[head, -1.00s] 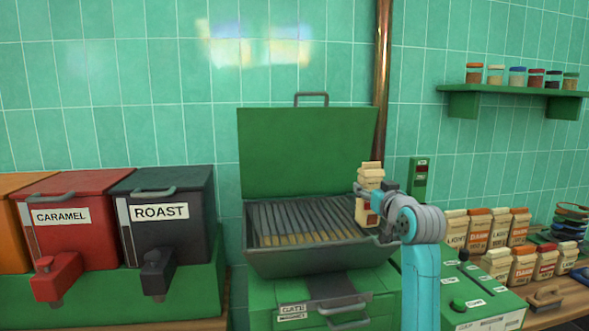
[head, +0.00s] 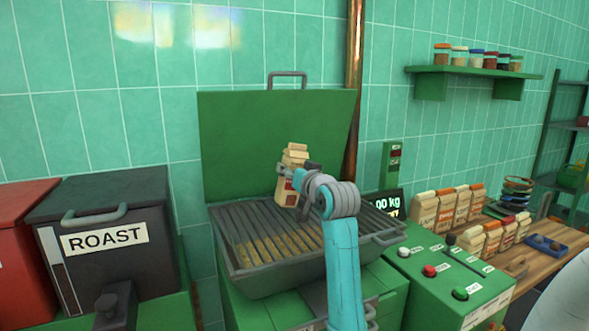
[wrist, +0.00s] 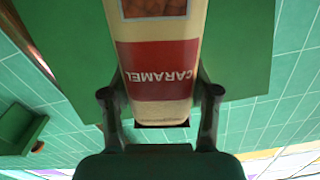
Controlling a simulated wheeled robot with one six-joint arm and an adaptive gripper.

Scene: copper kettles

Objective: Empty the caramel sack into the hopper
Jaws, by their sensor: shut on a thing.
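The caramel sack (head: 285,190) is a cream paper bag with a folded top and a red band; in the wrist view its label (wrist: 165,70) reads CARAMEL upside down. My gripper (head: 297,178) is shut on the sack, one finger on each side in the wrist view (wrist: 160,95). The sack looks upright and closed, held over the back part of the hopper (head: 270,280). The hopper is a grey bin with a slatted grate, yellowish-brown in places, and its green lid (head: 270,140) stands open behind. My arm hides part of its right side.
A black ROAST bin (head: 120,210) and a red bin (head: 12,260) stand on the left. A green control box (head: 445,275) with buttons sits right of the hopper. Several sacks (head: 450,210) stand on the wooden counter. A copper pipe (head: 353,90) rises behind.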

